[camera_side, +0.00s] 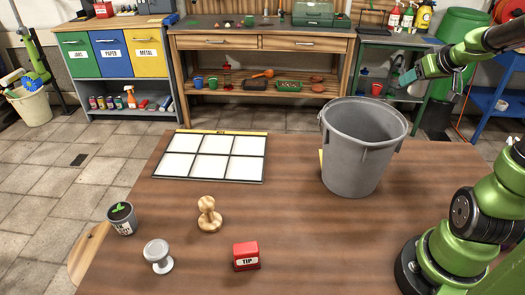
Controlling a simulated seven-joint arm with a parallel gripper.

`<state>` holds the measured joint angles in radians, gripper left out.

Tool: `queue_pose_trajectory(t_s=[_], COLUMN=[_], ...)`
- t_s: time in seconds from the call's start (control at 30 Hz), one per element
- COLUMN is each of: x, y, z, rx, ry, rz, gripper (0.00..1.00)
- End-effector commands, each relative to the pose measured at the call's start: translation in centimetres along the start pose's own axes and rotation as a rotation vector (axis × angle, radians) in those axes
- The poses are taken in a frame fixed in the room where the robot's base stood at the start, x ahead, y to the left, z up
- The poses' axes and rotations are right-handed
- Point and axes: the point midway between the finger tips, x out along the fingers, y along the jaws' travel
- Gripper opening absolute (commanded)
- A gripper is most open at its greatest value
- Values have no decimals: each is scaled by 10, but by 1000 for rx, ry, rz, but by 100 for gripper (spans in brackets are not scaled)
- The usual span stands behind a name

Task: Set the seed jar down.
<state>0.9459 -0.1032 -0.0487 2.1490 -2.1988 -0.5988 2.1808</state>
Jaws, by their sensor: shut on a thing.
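My gripper (410,77) is at the upper right, in the air above and beyond the right rim of the grey bin. It is shut on a small pale thing (417,89), apparently the seed jar. Its shape and any label are too small to make out, and it blends with the background. The wooden table (300,235) stands below and in front, with the held thing clear of it.
A large grey bin (357,160) stands on the table's right half. A six-panel white tray (211,156) lies at the back left. A potted seedling (122,219), grey knobbed piece (158,256), wooden stamp (209,215) and red TIP box (246,257) stand in front. The middle is clear.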

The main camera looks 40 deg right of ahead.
Motion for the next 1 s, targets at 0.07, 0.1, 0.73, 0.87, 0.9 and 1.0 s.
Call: queue_pose_trajectory(t_s=[0.07, 0.1, 0.73, 0.87, 0.9, 1.0], x=[-12, -17, -16, -16, -17, -25], y=[0, 0, -119, -182, -204, -258], z=[-12, -17, -55, -55, -54, -46], rx=[-4, -4, -242, -369, -412, -524], ry=[4, 3, -12, -14, -14, -13], rz=[1, 3, -242, -367, -411, -521], gripper=[22, 22, 22, 22, 22, 22])
